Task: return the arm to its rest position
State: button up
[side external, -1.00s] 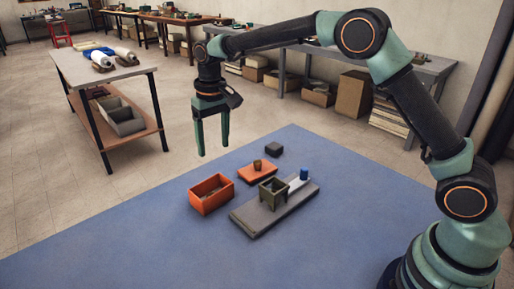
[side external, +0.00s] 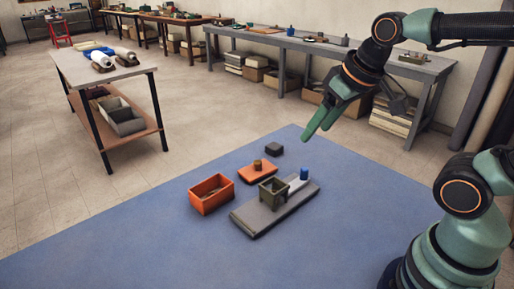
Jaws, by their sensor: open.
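My gripper (side external: 318,128) is in the air at the upper right, above the far right part of the blue mat (side external: 130,248). Its fingers are apart and point down to the left, with nothing between them. My arm reaches in from the right edge, folded back over its base. The gripper is clear of the objects on the mat.
On the mat are an orange box (side external: 211,197), an orange block (side external: 250,173) bearing a small brown piece (side external: 257,164), a dark block (side external: 274,149), and a grey board (side external: 255,226) with an olive holder (side external: 272,192) and a blue piece (side external: 304,174). The mat's left is clear.

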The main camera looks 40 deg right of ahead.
jog(key=shift+s+d+f, duration=0.2)
jog(key=shift+s+f, duration=0.25)
jog(key=shift+s, duration=0.2)
